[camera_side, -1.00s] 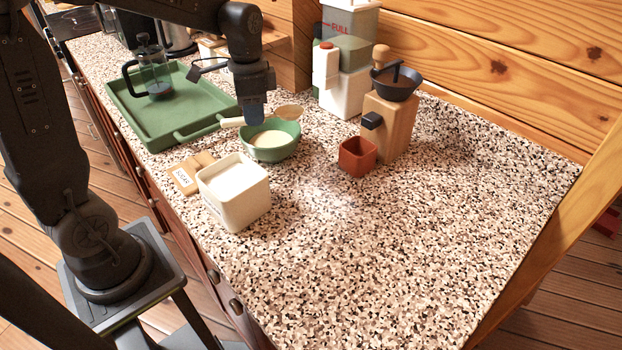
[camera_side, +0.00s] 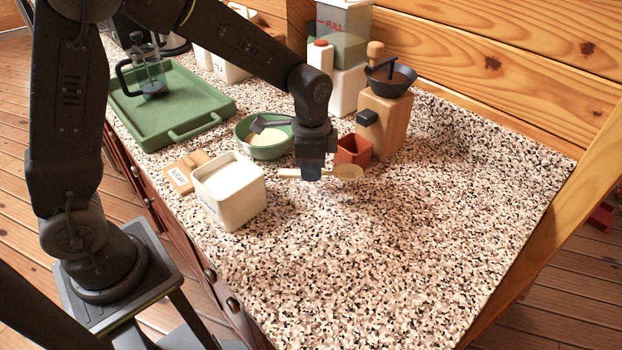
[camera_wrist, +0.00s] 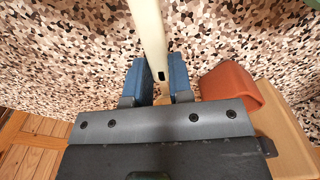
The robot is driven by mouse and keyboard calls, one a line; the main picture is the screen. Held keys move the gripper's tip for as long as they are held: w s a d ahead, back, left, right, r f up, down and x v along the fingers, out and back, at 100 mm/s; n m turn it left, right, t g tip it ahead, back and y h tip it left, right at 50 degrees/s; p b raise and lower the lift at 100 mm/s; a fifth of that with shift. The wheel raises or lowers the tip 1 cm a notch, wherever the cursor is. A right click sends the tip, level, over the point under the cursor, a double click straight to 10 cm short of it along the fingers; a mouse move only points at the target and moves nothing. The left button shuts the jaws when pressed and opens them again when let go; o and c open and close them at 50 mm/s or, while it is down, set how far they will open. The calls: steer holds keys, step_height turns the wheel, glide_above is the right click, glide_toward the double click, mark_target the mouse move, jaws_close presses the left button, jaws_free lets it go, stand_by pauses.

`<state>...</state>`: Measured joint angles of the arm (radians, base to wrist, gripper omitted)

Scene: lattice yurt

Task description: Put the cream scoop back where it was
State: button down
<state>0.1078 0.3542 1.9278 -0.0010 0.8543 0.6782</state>
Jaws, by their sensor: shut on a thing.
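The cream scoop (camera_side: 347,172) has a pale handle and a tan, rounded end. My gripper (camera_side: 312,174) is shut on its handle and holds it roughly level above the speckled counter. The rounded end points right in the side view. In the wrist view the pale handle (camera_wrist: 149,30) runs between my two blue fingers (camera_wrist: 160,85); the rounded end is out of that view. A green bowl (camera_side: 265,154) with pale contents stands just left of my gripper. An open cream canister (camera_side: 238,205) with white contents stands to the front left.
A wooden grinder (camera_side: 388,120) and a red-brown cup (camera_side: 352,150) stand close behind the scoop; the cup also shows in the wrist view (camera_wrist: 230,90). A labelled wooden lid (camera_side: 180,178) lies beside the canister. A green tray (camera_side: 195,110) is at back left. The front right counter (camera_side: 400,260) is clear.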

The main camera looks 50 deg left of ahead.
mark_target(311, 191)
steer(key=shift+f, duration=1.85)
steer(key=shift+f, duration=0.15)
steer(key=c, duration=1)
jaws_free()
